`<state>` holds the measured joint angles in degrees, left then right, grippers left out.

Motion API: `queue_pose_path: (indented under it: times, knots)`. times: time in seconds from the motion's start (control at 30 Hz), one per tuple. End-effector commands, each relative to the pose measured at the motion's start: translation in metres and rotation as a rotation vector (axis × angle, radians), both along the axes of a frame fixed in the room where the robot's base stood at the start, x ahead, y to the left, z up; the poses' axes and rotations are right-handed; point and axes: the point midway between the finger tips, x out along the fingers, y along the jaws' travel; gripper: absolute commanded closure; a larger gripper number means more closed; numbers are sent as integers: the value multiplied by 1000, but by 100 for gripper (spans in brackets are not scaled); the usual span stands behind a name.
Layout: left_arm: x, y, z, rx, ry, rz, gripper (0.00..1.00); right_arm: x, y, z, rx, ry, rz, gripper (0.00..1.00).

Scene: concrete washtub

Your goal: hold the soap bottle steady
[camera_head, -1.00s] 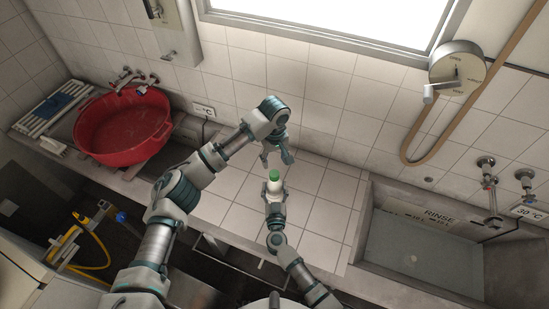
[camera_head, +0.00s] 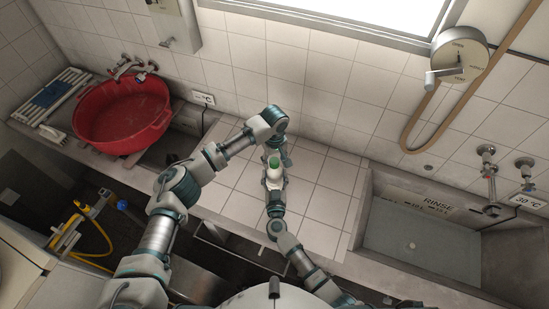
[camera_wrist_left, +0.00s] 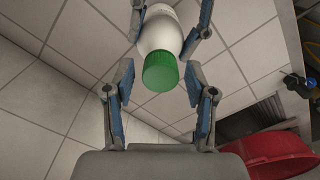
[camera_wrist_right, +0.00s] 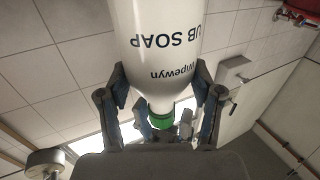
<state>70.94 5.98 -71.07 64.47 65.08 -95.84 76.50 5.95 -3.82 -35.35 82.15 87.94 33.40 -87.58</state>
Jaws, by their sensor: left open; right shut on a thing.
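The white soap bottle with a green cap (camera_head: 274,163) is held upright above the tiled counter in the head view. My right gripper (camera_head: 273,182) is shut on the bottle from the near side. The right wrist view shows its fingers on both sides of the white bottle (camera_wrist_right: 165,35), with the lettering "UB SOAP" and "Wipewyn". My left gripper (camera_head: 277,147) is just above the bottle. In the left wrist view its open fingers flank the green cap (camera_wrist_left: 160,72) with gaps at both sides. The head view partly hides the left fingertips.
A red basin (camera_head: 100,118) stands at the left, beside a slatted rack (camera_head: 52,95). A sunken rinse sink (camera_head: 420,245) lies at the right. The tiled counter (camera_head: 320,190) between them is clear. A tiled wall closes the back.

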Motion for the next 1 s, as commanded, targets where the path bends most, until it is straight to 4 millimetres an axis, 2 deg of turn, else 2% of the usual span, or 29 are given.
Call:
queue_pose_path:
  times: [0.03, 0.2, 0.23, 0.4, 0.53, 1.0]
  knots:
    - [0, 0, 0, 0, 0, 0, 52, 0, 0, 0, 0, 1, 1, 100]
    - [0, 0, 0, 0, 0, 0, 94, 0, 0, 0, 0, 0, 1, 100]
    - [0, 0, 0, 0, 0, 0, 100, 0, 0, 0, 0, 0, 1, 100]
    - [0, 0, 0, -1, 0, -20, 100, 0, 0, 0, 0, 0, 1, 100]
    - [0, -1, 0, -3, 1, -190, 100, 0, 0, 0, 0, 0, 1, 100]
    - [0, 0, -1, -3, 0, -1402, 100, 0, 0, 0, 0, 0, 1, 100]
